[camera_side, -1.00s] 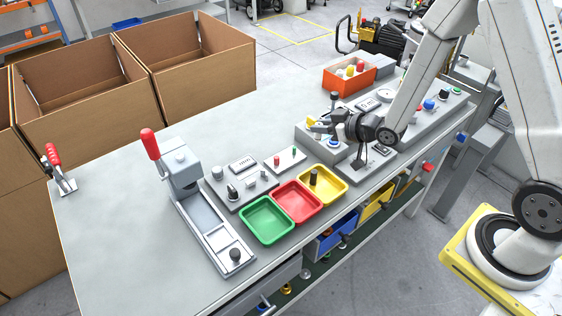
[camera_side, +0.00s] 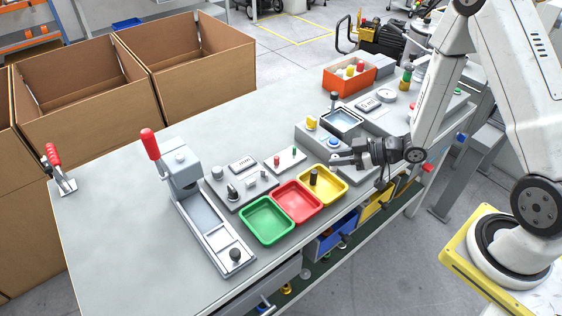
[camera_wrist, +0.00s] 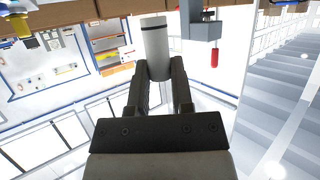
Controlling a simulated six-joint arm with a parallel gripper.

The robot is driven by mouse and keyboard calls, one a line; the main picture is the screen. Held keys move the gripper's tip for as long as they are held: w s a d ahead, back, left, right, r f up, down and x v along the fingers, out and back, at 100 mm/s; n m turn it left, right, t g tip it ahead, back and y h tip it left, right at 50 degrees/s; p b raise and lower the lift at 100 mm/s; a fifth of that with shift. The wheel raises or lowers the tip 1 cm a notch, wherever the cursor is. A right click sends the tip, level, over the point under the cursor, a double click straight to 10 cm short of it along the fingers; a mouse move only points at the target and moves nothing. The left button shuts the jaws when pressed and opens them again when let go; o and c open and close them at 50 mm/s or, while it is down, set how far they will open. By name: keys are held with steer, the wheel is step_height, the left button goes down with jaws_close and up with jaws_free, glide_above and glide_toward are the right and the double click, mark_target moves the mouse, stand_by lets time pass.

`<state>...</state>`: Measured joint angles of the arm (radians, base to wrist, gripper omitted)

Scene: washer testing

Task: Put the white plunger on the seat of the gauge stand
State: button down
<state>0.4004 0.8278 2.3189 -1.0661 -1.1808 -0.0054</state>
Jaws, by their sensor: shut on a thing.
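My gripper (camera_side: 338,160) is shut on a pale cylinder with a dark band, the white plunger (camera_wrist: 155,48), as the wrist view shows. The gripper lies roughly level, pointing left, beside the yellow tray. The plunger is too small to make out clearly in the side view. The gauge stand is not certain to me; a grey fixture with a red lever (camera_side: 183,170) stands on the left of the bench, and a low grey block with several posts (camera_side: 245,190) lies right of it. No seat can be made out.
Green (camera_side: 267,241), red (camera_side: 298,218) and yellow (camera_side: 343,197) trays line the front edge. A dark peg stands in the yellow one. A dark-rimmed basin (camera_side: 342,132) and an orange bin (camera_side: 330,84) are behind the gripper.

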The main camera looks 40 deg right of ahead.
steer(key=shift+f, duration=0.15)
steer(key=shift+f, duration=2.75)
steer(key=shift+f, duration=1.9)
steer(key=shift+f, duration=0.15)
steer(key=c, duration=0.5)
jaws_free()
steer(key=v, duration=0.7)
steer(key=shift+s+r, duration=0.3)
